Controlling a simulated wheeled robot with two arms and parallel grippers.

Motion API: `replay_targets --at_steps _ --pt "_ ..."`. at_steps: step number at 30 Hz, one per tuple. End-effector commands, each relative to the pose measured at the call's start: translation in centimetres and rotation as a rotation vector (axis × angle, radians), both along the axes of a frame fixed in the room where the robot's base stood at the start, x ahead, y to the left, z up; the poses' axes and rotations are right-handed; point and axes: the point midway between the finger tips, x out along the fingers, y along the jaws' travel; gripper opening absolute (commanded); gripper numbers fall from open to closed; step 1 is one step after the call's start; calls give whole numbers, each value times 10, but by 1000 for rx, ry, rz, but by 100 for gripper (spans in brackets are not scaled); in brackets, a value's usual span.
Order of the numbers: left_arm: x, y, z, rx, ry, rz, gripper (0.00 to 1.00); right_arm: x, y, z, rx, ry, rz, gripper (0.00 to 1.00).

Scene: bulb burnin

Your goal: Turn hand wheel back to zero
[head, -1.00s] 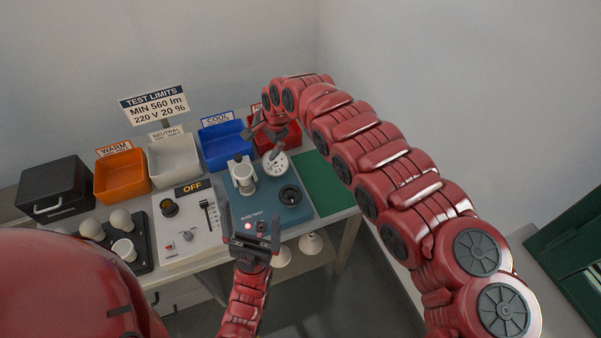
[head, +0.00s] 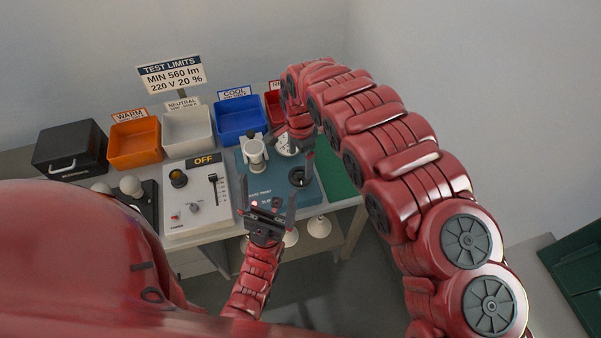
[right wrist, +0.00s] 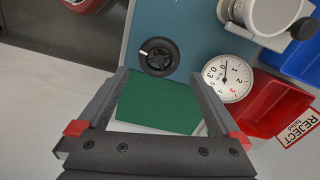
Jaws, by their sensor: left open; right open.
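The black hand wheel (head: 300,177) sits on the blue test stand (head: 262,187). The wheel also shows in the right wrist view (right wrist: 158,57), with a pale mark on its rim. A white round dial (right wrist: 228,79) with a thin pointer is beside it; its exact reading is too small to tell. My right gripper (right wrist: 160,76) is open and empty, with the wheel just ahead of and between its fingertips, apparently not gripped. In the head view my right gripper (head: 294,150) is above the stand, partly hiding the dial. My left gripper (head: 267,200) is open and empty at the stand's front edge.
A clamp-like fixture (head: 254,153) stands left of the wheel. A control panel marked OFF (head: 197,210) is further left. Orange (head: 135,144), white (head: 188,133), blue (head: 240,122) and red (right wrist: 262,107) bins line the back. A green mat (right wrist: 157,105) lies right of the stand.

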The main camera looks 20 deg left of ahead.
Motion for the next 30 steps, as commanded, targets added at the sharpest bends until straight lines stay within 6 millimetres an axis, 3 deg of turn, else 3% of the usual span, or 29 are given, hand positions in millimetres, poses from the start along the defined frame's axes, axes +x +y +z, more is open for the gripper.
replay_targets --at_steps 6,14,28,30 --pt "0 0 16 0 1 0 100 -1 0 -31 1 4 -1 100" --pt "0 0 20 0 1 0 100 -2 0 -58 -1 5 1 100" --pt "0 0 21 0 1 0 100 0 -1 -64 -1 1 -1 100" --pt "0 0 21 0 1 0 100 0 -1 -64 -1 1 -1 89"
